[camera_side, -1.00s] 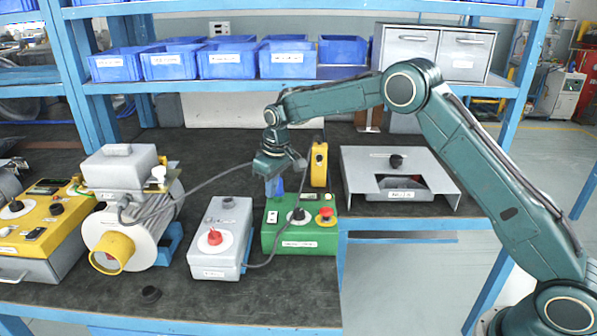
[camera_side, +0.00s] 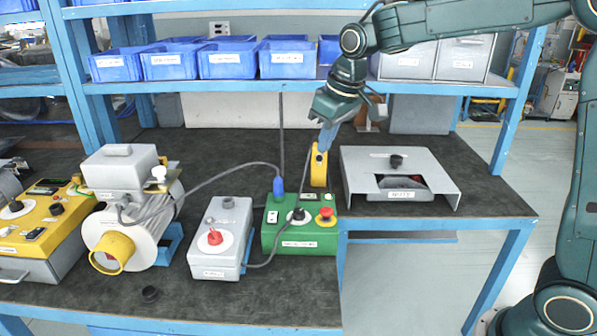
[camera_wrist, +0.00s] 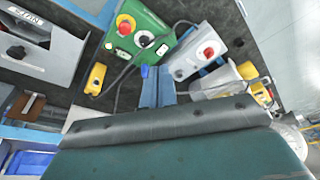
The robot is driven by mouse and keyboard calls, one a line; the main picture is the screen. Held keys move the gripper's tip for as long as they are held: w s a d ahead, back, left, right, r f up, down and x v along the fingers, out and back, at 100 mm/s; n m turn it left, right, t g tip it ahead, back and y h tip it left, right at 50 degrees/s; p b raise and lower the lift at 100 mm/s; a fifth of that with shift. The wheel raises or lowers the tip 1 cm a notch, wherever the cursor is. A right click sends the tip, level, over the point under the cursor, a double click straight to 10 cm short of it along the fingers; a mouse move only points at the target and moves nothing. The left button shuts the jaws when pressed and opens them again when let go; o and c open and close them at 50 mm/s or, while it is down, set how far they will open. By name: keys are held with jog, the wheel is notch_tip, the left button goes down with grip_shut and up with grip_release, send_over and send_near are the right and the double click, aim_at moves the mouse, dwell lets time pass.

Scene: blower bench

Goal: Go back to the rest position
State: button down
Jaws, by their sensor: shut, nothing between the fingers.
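My gripper (camera_side: 326,137) is in the air above the bench, just behind the green control box (camera_side: 299,237) and beside the top of the upright yellow device (camera_side: 319,166). Its blue fingers are together with nothing between them. In the wrist view the shut fingers (camera_wrist: 158,84) point toward the bench, below the green box (camera_wrist: 137,31). A blue plug (camera_side: 278,186) stands at the back left of the green box, with a dark cable rising from it. The upper arm runs out of the top of the side view.
A grey box with a red knob (camera_side: 220,240) and a blower (camera_side: 128,220) stand left of the green box. A grey cover (camera_side: 440,180) stands right. Blue bins (camera_side: 227,60) line the shelf behind.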

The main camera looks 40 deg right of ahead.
jog(key=s+d+m+t, duration=0.1)
jog(key=s+t, duration=0.1)
jog(key=s, duration=2.5)
jog(key=shift+s+d+m, duration=0.2)
jog(key=shift+d+m, duration=0.1)
jog(key=shift+m, duration=0.1)
